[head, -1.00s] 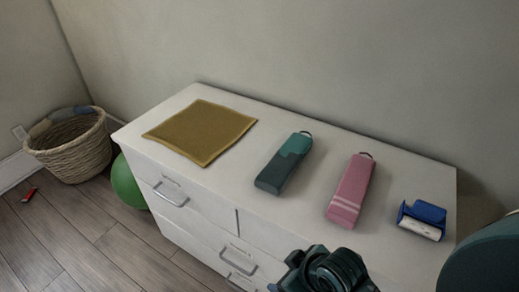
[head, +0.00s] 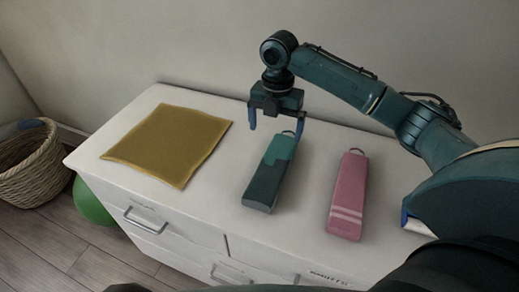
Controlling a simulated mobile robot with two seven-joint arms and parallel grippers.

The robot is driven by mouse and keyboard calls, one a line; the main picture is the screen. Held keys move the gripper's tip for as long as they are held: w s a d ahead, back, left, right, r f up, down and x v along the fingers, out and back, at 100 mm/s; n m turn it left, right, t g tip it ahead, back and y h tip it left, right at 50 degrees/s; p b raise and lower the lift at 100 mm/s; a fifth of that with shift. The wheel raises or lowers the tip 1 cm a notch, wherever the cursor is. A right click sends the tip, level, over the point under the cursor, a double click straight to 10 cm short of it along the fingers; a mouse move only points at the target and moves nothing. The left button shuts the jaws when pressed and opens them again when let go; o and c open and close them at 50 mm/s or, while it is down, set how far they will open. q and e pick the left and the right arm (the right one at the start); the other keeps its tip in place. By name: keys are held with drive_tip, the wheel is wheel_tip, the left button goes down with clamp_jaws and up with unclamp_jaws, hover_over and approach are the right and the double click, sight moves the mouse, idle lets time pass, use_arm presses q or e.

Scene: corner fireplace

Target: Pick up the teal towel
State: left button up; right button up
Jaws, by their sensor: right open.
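The teal towel (head: 270,177) is folded into a long, narrow shape with a lighter teal patch and a small loop at its far end. It lies on the white dresser top (head: 225,205), between a mustard cloth and a pink folded towel. My right gripper (head: 276,124) points down above the far end of the teal towel. Its two blue fingers are spread apart with nothing between them. Whether they touch the towel is hard to tell; they appear above it. My left gripper does not show.
The mustard cloth (head: 170,145) lies flat at left, and the pink towel (head: 348,195) lies to the right. A blue-and-white item (head: 408,224) is mostly hidden behind my right arm. A wicker basket (head: 28,172) and green ball (head: 92,203) stand on the floor at left.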

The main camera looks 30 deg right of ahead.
hover_over(276, 159)
drive_tip(key=f, duration=0.6)
drive_tip(key=shift+w+f, duration=0.3)
drive_tip(key=f, duration=0.4)
drive_tip(key=shift+s+f, duration=0.35)
drive_tip(key=shift+f, duration=0.5)
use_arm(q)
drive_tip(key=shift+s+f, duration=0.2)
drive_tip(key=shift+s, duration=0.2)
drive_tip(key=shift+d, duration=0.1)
use_arm(e)
drive_tip(key=shift+c, duration=0.4)
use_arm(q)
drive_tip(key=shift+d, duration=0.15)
use_arm(e)
drive_tip(key=shift+r, duration=0.1)
drive_tip(key=c, duration=1.1)
